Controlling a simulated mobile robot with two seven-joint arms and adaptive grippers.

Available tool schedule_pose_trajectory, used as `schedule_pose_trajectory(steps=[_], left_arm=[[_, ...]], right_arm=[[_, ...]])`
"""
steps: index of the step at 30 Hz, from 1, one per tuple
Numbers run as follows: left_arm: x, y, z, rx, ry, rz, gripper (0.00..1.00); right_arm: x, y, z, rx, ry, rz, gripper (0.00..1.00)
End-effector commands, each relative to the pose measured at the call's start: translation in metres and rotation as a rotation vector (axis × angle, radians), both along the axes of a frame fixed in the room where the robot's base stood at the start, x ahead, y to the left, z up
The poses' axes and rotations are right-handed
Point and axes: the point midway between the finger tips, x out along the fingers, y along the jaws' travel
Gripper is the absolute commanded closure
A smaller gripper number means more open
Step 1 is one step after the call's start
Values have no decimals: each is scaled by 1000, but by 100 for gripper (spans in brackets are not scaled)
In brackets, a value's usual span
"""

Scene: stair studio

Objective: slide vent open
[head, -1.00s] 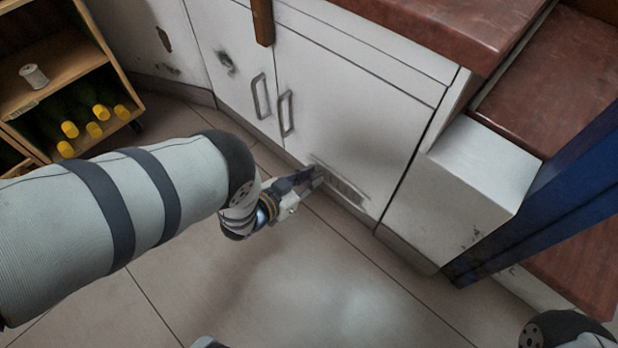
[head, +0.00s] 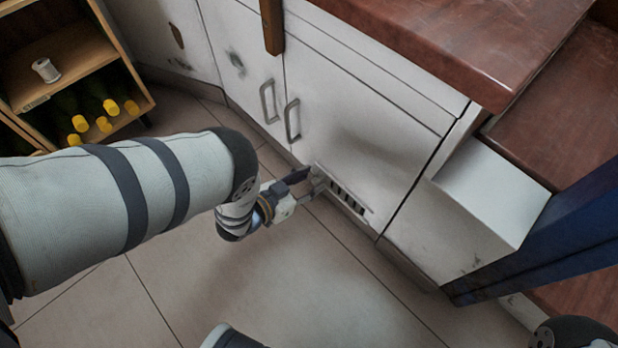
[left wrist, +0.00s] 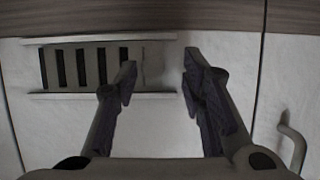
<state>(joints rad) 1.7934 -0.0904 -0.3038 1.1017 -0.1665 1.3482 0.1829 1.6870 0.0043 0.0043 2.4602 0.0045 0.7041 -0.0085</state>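The vent (head: 348,197) is low on the right white cabinet door (head: 352,130). Several dark slots show in it between two rails. In the left wrist view, the slotted part of the vent (left wrist: 82,66) is to the left, with a paler blank section at its right end. My left gripper (head: 309,181) is at the vent's left end in the head view. In the wrist view its fingers (left wrist: 159,68) are apart, either side of the blank section, with nothing clearly gripped. Whether a fingertip touches the vent cannot be told. My right gripper is not in view.
Two door handles (head: 292,120) are above and left of the vent. A wooden shelf (head: 68,50) with yellow-capped bottles stands at the left. A white block (head: 492,195) and blue post (head: 555,240) are at the right. The tiled floor (head: 300,280) in front is clear.

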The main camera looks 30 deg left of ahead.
Motion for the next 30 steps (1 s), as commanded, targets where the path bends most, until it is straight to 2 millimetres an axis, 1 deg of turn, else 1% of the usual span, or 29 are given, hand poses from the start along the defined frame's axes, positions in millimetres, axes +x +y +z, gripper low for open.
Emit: schedule_pose_trajectory(steps=[5, 8, 11, 15, 18, 21, 25, 30], left_arm=[[-1, -1, 0, -2, 1, -1, 63], [-6, 1, 2, -1, 2, -1, 63], [-23, 7, 8, -1, 6, -1, 63], [-57, 20, 24, 0, 5, 1, 63], [-79, 28, 34, 0, 4, 2, 63], [-94, 34, 41, 1, 2, 0, 63], [-104, 37, 45, 0, 1, 0, 63], [-105, 38, 46, 0, -1, 0, 63]], right_arm=[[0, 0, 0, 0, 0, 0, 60], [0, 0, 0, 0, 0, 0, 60], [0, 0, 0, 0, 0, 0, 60], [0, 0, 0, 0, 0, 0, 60], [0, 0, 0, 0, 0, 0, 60], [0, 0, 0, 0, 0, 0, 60], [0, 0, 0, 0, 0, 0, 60], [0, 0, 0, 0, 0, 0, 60]])
